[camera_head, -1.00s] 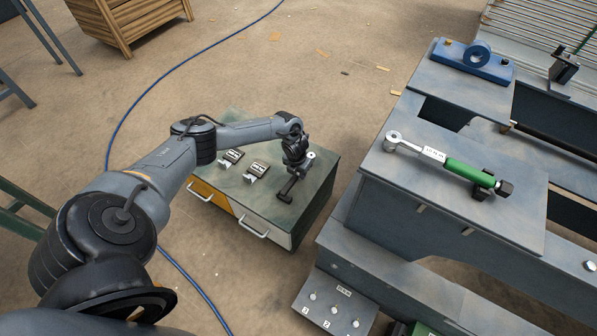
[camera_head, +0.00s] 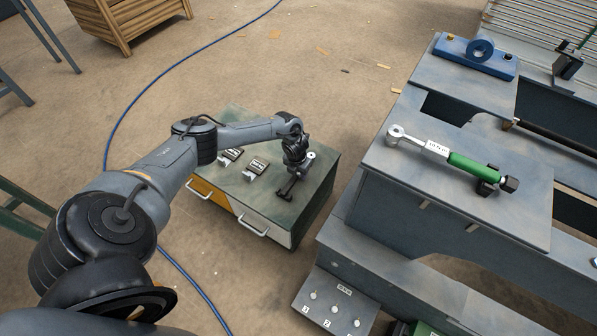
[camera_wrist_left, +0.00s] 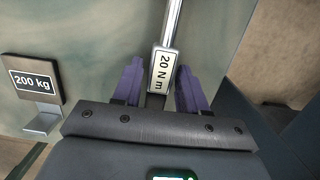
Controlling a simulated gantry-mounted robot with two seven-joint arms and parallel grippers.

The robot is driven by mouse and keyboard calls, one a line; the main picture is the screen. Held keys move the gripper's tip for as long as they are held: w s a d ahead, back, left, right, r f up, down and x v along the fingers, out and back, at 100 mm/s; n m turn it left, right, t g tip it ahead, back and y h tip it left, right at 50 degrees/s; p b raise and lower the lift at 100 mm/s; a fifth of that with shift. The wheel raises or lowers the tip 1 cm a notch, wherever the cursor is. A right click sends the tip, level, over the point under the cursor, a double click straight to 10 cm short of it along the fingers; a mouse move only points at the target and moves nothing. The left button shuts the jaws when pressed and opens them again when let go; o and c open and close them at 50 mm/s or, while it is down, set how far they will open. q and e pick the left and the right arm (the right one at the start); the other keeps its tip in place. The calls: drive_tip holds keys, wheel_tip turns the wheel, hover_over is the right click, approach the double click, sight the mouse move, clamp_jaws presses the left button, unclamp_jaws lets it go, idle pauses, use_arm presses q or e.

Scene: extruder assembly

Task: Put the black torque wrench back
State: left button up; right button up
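The black torque wrench shows in the left wrist view as a silver shaft with a white "20 N m" label (camera_wrist_left: 163,72). It lies over the green cabinet top (camera_wrist_left: 95,35). In the head view its silver head (camera_head: 311,156) shows beside my left gripper (camera_head: 290,191), and the arm hides much of the rest. In the left wrist view, the purple fingers of my left gripper (camera_wrist_left: 160,88) stand apart on either side of the label, with narrow gaps visible. The handle end is hidden under the gripper body. My right gripper is not in view.
Two label stands (camera_head: 256,167) sit on the cabinet left of the gripper; one reads "200 kg" (camera_wrist_left: 33,78). A green-handled torque wrench (camera_head: 450,157) lies on the grey bench to the right. A blue bearing block (camera_head: 480,62) stands behind it.

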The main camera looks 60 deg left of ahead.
use_arm(q)
drive_tip(key=o, duration=0.3)
